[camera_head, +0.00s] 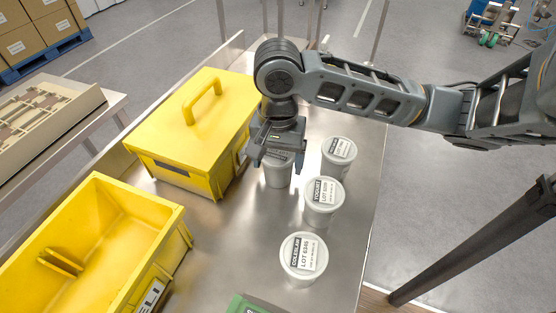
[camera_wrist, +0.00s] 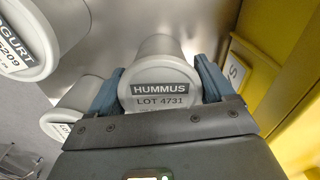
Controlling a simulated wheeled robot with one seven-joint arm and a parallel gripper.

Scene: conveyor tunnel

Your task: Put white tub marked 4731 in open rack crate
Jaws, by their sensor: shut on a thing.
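The white tub marked 4731 (camera_wrist: 160,92) is labelled HUMMUS in the wrist view. My gripper (camera_wrist: 160,88) is shut on it, with one blue-grey finger on each side. In the head view the tub (camera_head: 278,176) stands upright under my gripper (camera_head: 277,160), at or just above the steel surface; I cannot tell which. Its lid is mostly hidden there. An open yellow crate (camera_head: 178,222) sits at the lower left and looks empty, with a partly seen label ending in "ELI". A second yellow crate (camera_head: 160,138) behind it is closed by a lid with a handle.
Three other white tubs stand right of the held one: a near one marked LOT 6345 (camera_head: 303,258), a yogurt tub (camera_head: 324,202) and a far one (camera_head: 339,157). A green object (camera_head: 246,305) shows at the bottom edge. Bare steel (camera_head: 225,245) lies between crates and tubs.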

